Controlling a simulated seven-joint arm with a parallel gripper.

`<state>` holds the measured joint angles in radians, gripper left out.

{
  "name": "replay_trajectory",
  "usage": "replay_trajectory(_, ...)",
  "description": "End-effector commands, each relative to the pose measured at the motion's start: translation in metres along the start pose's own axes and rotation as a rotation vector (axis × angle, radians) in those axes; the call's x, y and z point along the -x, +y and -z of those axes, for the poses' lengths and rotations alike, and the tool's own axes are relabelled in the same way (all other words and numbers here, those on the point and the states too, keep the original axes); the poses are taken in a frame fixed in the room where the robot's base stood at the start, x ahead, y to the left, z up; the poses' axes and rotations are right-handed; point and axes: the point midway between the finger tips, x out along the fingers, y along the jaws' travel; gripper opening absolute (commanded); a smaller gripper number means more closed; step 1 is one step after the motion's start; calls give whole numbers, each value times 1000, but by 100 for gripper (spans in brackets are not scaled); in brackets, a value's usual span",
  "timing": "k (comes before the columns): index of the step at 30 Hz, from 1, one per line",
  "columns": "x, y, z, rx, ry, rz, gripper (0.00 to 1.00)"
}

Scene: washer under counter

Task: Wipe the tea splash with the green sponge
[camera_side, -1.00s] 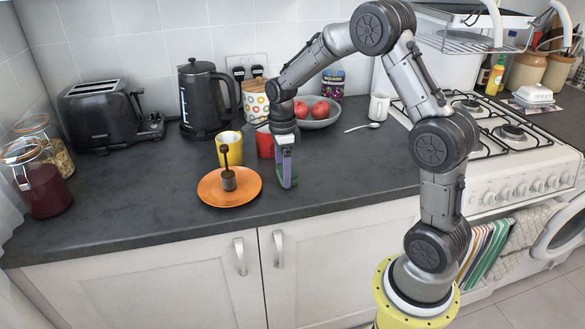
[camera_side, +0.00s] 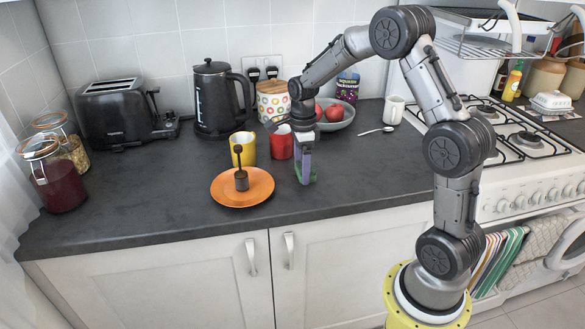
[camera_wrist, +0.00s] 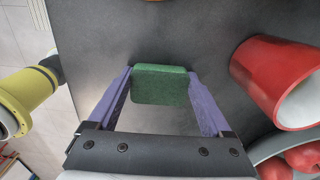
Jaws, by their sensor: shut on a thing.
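The green sponge (camera_wrist: 160,88) is between the two purple fingers of my gripper (camera_side: 305,176), which is shut on it. In the side view the fingers point down at the dark worktop, right of the orange plate, and the sponge is mostly hidden behind them. The sponge is at or close to the worktop surface; I cannot tell whether it touches. I cannot make out a tea splash in either view; my gripper and the sponge may cover it.
The orange plate (camera_side: 225,197) holds a small dark upright object (camera_side: 241,180). A yellow mug (camera_side: 243,148) and a red mug (camera_side: 281,146) stand behind. A fruit bowl (camera_side: 340,121) and spoon (camera_side: 375,130) lie beyond. Worktop right of my gripper is clear.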

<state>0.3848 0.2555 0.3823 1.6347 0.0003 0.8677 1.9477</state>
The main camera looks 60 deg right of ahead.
Motion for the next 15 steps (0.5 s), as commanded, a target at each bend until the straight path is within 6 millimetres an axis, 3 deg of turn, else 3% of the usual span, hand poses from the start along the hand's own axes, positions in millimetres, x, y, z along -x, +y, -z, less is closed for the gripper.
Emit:
replay_trajectory(10,-1,2,33,-2,3,-5,31)
replay_trajectory(15,24,2,31,1,1,-1,31)
